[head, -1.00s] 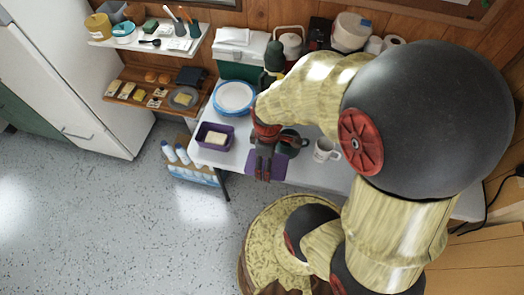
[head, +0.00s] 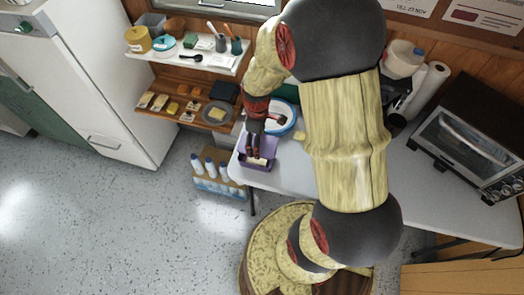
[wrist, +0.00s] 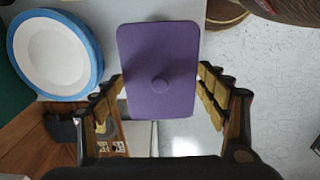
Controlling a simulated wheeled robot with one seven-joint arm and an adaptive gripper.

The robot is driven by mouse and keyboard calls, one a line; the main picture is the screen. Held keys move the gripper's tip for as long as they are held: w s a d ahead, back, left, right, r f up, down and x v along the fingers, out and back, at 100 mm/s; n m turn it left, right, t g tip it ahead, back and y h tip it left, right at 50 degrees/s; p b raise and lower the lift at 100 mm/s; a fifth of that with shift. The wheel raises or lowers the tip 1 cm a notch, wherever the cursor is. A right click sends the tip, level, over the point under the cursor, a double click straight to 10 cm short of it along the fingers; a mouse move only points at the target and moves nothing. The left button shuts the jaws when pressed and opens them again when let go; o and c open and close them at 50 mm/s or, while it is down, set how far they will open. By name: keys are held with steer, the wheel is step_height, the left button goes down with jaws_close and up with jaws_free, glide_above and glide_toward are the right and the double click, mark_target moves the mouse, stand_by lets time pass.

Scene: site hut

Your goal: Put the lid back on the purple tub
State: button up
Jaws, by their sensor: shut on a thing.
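The purple lid (wrist: 160,45), a rounded rectangle with a round knob, faces the wrist camera. In the head view my gripper (head: 257,153) points down over the purple tub (head: 243,161), near the table's left front corner. The tub's cream-coloured contents show in part between and below the fingers. The fingers and lid cover much of the tub, and the lid hides it in the wrist view. I cannot tell whether lid and tub touch.
A blue-rimmed white plate (head: 291,119) lies just behind and right of the tub; it also shows in the wrist view (wrist: 53,55). A crate of bottles (head: 218,182) stands on the floor at left. Loaded shelves (head: 198,59) hang behind. A toaster oven (head: 478,140) stands far right.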

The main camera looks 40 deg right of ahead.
steer(key=shift+w, duration=0.4)
step_height(320, 180, down, 4)
steer(key=b, duration=0.4)
steer(key=shift+s+f, duration=0.1)
steer(key=shift+f, duration=0.1)
steer(key=shift+f+b, duration=0.35)
steer(key=shift+f, duration=0.55)
steer(key=shift+f+p, duration=0.35)
stand_by(1.6)
steer(key=o, duration=1.1)
steer(key=shift+o, duration=1)
